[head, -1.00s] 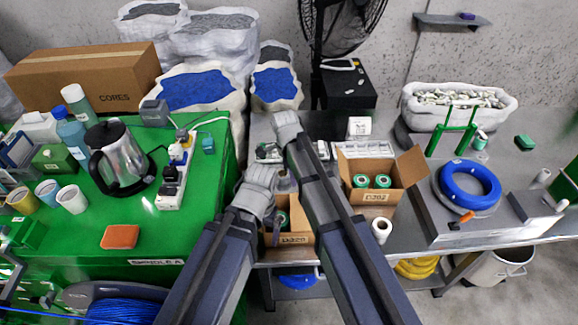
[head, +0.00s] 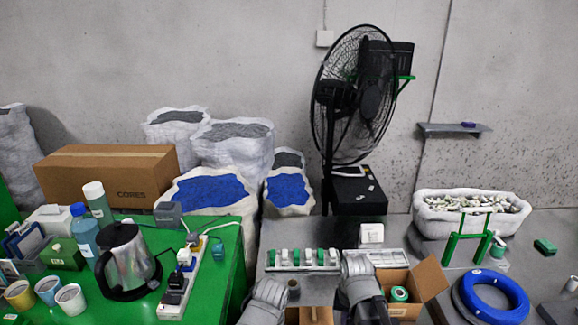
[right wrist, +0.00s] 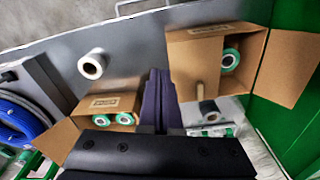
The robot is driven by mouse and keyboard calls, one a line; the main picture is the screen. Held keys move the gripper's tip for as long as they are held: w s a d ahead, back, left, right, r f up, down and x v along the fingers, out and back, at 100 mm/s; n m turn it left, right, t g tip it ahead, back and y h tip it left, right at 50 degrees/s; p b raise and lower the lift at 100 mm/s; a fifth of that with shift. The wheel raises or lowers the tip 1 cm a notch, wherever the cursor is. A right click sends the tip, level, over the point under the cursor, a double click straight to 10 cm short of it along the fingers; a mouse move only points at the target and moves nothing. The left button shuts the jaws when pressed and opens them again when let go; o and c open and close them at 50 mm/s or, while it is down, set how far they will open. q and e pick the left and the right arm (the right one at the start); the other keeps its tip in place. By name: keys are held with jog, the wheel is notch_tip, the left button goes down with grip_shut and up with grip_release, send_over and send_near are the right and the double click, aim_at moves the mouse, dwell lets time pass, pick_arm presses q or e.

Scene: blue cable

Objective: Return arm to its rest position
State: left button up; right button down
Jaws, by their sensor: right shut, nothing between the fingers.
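My right gripper (right wrist: 160,76) shows in the right wrist view with its dark fingers together and nothing between them. It points over the grey bench, between two open cardboard boxes. In the head view, my right wrist shows at the bottom centre, left of an open box (head: 428,282). My left wrist shows at the bottom edge, left of the right one. The fingers of both grippers are hidden in the head view. A blue cable coil (head: 494,292) lies on the bench at the right, apart from both arms.
A green table (head: 215,290) at left holds a kettle (head: 124,262), cups and a power strip (head: 183,285). A rack (head: 302,259) of green and white pieces lies just beyond my arms. A fan (head: 352,95) stands behind. A white roll (right wrist: 91,66) stands near the boxes.

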jog(key=s+a+n+h, duration=0.1)
jog(key=s+a+n, duration=0.6)
jog(key=s+a, duration=0.1)
jog(key=shift+s+a+g, duration=0.2)
jog(key=shift+a+g, duration=0.2)
jog(key=shift+a, duration=0.3)
jog(key=shift+w+r, duration=0.1)
